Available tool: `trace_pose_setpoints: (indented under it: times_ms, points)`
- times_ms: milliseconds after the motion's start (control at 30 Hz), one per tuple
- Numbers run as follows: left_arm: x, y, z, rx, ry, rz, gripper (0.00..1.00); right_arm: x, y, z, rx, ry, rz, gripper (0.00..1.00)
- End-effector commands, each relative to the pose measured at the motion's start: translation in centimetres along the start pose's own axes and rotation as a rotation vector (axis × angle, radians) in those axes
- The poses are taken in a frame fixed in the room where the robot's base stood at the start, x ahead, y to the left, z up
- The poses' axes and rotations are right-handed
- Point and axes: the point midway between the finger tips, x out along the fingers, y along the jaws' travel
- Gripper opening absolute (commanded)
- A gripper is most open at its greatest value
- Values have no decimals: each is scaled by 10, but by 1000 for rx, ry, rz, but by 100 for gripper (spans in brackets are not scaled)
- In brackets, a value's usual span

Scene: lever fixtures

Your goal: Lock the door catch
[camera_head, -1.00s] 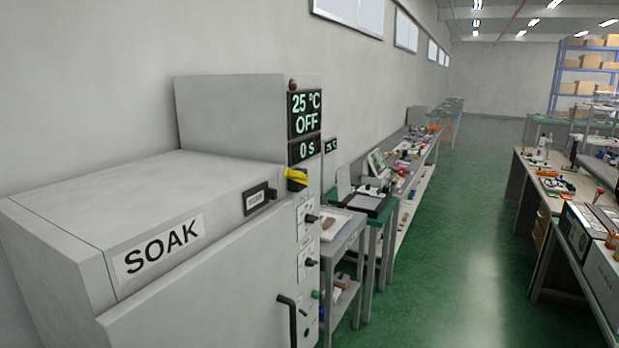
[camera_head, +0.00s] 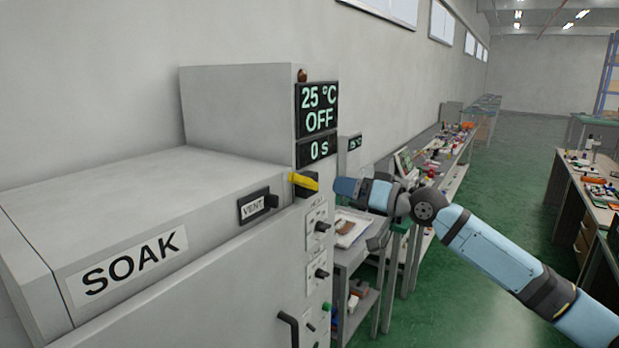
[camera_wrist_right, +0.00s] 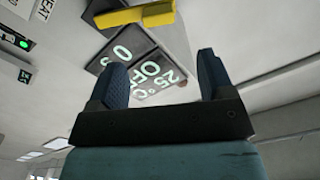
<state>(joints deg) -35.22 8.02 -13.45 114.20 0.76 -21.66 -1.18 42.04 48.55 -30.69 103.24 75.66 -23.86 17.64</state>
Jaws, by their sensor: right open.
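The yellow lever (camera_head: 303,181) sits on a black mount at the upper right front corner of the grey SOAK cabinet, below the display. It points right and slightly down. It also shows at the top of the right wrist view (camera_wrist_right: 135,16). My right gripper (camera_head: 345,189) is just right of the lever in the head view, apart from it; its fingers are hard to make out there. In the right wrist view my right gripper (camera_wrist_right: 162,78) is open and empty, with the lever beyond its fingertips. My left gripper is not in view.
The cabinet's display (camera_head: 317,112) reads 25 °C, OFF and 0 s. A black VENT slider (camera_head: 258,205) is on the top front edge. A black door handle (camera_head: 288,328) and several knobs are lower on the front. A cart and benches stand to the right, with green floor beyond.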

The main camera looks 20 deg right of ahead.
Motion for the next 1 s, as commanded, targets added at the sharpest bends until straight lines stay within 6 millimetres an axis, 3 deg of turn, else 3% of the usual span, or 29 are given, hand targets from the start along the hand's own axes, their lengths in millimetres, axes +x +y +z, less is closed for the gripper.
trace_pose_setpoints:
  times_ms: [300, 500, 700, 967, 1000]
  points:
    - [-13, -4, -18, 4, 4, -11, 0, 70, -2, -4, 2, 2, -1, 74]
    - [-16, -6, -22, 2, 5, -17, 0, 99, -1, -2, 1, 1, 0, 74]
    - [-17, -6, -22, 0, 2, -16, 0, 110, 0, -1, 0, 1, 0, 74]
    - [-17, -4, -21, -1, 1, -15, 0, 111, 0, 0, -1, 1, 0, 74]
    - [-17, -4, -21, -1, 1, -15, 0, 111, 0, 0, -1, 1, 1, 65]
